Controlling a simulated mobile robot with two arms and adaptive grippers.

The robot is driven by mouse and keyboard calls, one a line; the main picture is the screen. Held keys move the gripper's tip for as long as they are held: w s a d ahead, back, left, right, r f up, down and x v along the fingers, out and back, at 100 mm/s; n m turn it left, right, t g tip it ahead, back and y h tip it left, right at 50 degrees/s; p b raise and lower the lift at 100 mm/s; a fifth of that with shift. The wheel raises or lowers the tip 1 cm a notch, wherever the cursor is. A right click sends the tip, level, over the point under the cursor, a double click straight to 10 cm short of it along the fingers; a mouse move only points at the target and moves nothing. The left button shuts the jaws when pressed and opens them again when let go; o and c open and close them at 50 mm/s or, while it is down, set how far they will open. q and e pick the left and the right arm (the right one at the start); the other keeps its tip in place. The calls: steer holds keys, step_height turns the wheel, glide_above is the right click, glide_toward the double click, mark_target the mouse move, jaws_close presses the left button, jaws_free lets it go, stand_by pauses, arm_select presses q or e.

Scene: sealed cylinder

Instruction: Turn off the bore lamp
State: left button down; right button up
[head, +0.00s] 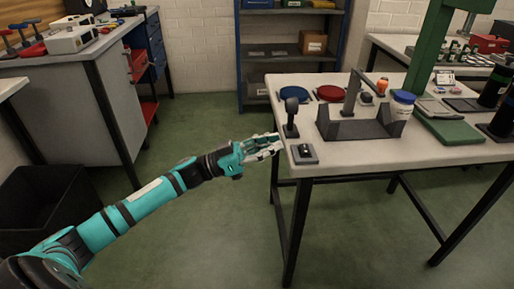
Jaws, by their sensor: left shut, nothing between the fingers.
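My left gripper (277,146) reaches in from the left at the left edge of the light-topped workbench (375,165). Its fingers are shut and empty. Just right of the fingertips, a small grey box (304,154) with a dark top and a small bright lever or knob sits near the bench's front left corner; the lever's position is too small to tell. Behind it stands a dark post with a rounded head (291,112), which may be the bore lamp. No lit beam is clear on it. My right gripper is not in view.
A dark grey fixture (358,128) with an upright arm stands right of the box. A green press column (433,50) rises at right. Floor left of the bench is clear.

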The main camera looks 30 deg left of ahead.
arm_select(q)
steer(key=v, duration=0.3)
steer(key=shift+a, duration=0.3)
